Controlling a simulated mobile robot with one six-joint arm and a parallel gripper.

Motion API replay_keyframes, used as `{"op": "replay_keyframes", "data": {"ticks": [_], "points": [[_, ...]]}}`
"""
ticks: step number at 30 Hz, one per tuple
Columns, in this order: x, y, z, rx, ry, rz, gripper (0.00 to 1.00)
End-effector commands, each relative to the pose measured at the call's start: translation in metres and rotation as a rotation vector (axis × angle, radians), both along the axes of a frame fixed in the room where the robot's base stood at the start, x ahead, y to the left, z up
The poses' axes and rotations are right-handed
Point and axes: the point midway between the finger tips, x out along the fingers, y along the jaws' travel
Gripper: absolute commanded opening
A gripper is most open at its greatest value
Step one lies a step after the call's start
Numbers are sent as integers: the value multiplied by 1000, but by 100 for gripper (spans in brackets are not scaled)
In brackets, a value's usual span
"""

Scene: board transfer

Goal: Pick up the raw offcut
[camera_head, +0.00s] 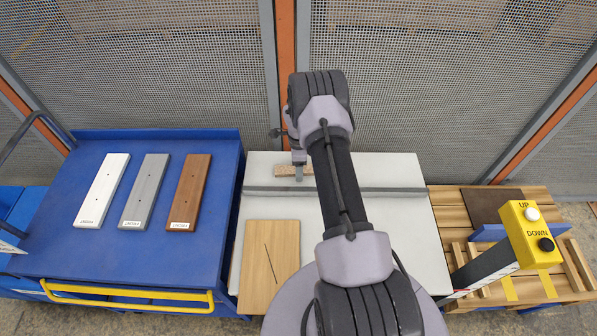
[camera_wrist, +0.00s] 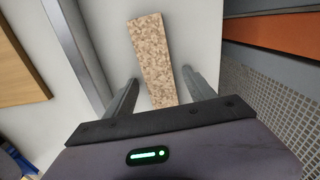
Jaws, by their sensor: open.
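The raw offcut is a short, speckled tan strip of particle board (camera_head: 284,170) lying on the white table (camera_head: 400,245) behind the grey rail, partly hidden by my gripper in the head view. In the wrist view the offcut (camera_wrist: 152,52) runs up the picture, and its near end lies between my fingers. My gripper (camera_wrist: 160,88) is open, with one finger on each side of the offcut and a visible gap to each. My gripper also shows in the head view (camera_head: 299,177), over the offcut. I cannot tell its exact height above the table.
A grey rail (camera_head: 400,190) crosses the table in front of the offcut. A light wooden board (camera_head: 285,250) lies at the table's front left. A blue cart (camera_head: 60,235) at left holds white, grey and brown boards. A yellow UP/DOWN box (camera_head: 530,235) stands right, by pallets. Mesh fencing stands behind.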

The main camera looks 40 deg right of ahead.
Motion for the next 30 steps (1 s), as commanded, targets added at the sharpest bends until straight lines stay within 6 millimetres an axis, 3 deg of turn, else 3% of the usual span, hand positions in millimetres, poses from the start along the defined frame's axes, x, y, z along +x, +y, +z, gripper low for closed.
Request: {"op": "replay_keyframes", "data": {"ticks": [2, 12, 20, 30], "points": [[0, 0, 1, 0, 0, 0, 64], [0, 0, 1, 1, 1, 0, 0], [0, 0, 8, 0, 0, 0, 0], [1, 0, 91, 1, -1, -1, 0]]}}
